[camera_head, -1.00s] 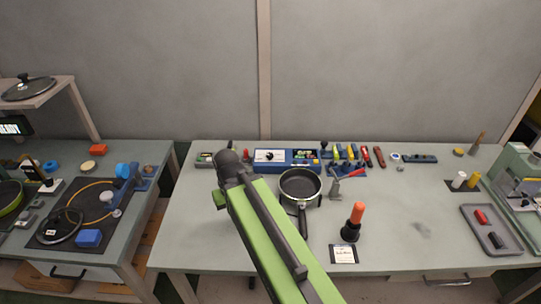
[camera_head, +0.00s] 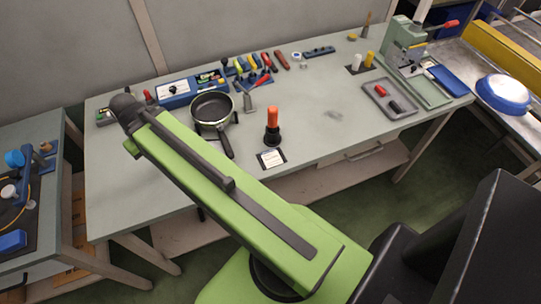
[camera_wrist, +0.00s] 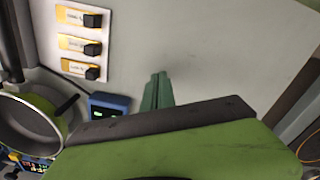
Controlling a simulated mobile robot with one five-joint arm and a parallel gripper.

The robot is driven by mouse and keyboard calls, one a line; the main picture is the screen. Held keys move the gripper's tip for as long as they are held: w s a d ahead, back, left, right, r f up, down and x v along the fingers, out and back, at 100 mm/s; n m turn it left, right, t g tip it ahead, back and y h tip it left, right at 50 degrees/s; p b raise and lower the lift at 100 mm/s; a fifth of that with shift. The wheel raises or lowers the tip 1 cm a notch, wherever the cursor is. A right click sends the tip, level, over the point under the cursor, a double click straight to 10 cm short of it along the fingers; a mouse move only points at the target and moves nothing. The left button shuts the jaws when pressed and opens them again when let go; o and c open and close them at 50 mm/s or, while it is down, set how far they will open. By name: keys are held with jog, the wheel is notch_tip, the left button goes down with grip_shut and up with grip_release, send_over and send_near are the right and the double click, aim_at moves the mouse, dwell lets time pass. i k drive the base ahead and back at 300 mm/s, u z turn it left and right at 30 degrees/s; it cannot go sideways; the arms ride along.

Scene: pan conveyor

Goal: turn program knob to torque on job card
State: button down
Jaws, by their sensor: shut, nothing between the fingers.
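In the head view, a blue box (camera_head: 196,88) with a white dial panel (camera_head: 178,88) stands at the back left of the grey-green bench; its knob is too small to read. A dark card with a white label (camera_head: 271,158), perhaps the job card, lies near the bench's front edge; its text is unreadable. In the wrist view my gripper (camera_wrist: 157,78) shows as two green fingers, shut together and empty, in front of a plain pale surface. It touches nothing that I can see. The head view shows my arm but not my gripper.
A black pan (camera_head: 211,108) sits in front of the blue box. An orange-handled tool (camera_head: 272,126) stands behind the card. The wrist view shows a green pan (camera_wrist: 28,128), a small blue unit with a lit display (camera_wrist: 109,105) and a white panel with yellow labels (camera_wrist: 80,10).

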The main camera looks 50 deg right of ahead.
aim_at(172, 89)
jog(key=u, duration=1.75)
jog(key=k, duration=0.4)
jog(key=z, duration=0.25)
